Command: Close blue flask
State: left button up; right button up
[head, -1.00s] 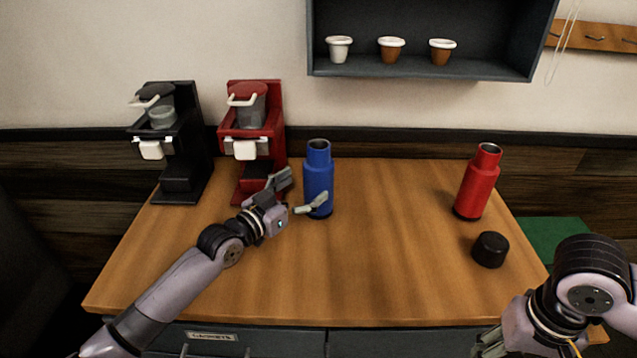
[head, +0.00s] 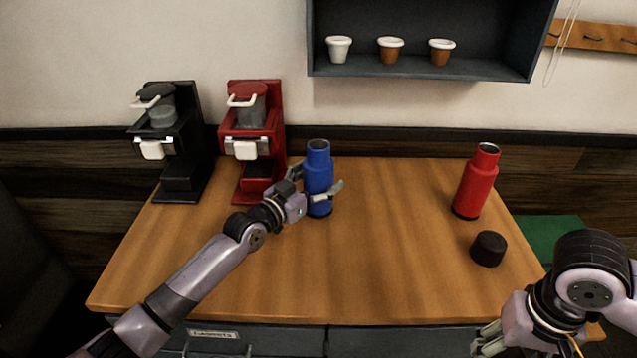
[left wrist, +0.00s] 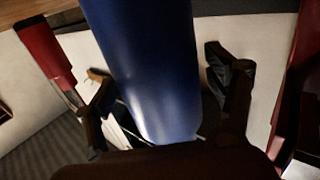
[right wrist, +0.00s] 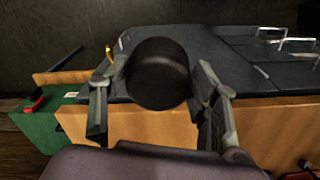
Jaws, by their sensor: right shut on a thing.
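The blue flask (head: 318,160) stands upright and uncapped on the table, right of the red coffee machine. My left gripper (head: 317,186) is open, with its fingers on either side of the flask. In the left wrist view the blue flask (left wrist: 150,65) fills the space between the fingers, with gaps at both sides. My right gripper (right wrist: 157,95) is shut on a black cap (right wrist: 158,73), off the table's front right corner. That cap is hidden in the head view, where only part of the right gripper (head: 488,343) shows at the bottom edge.
An open red flask (head: 476,184) stands at the right, with another black cap (head: 488,248) on the table in front of it. A black coffee machine (head: 178,150) and a red coffee machine (head: 255,140) stand at back left. The table's middle (head: 400,230) is clear.

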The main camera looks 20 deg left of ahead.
pick_arm(q)
jog(key=c, duration=1.5)
jog(key=shift+c, duration=0.2)
jog(key=shift+r, duration=0.15)
notch_tip(320, 180, up, 20)
pick_arm(e)
jog(key=shift+f, duration=0.3)
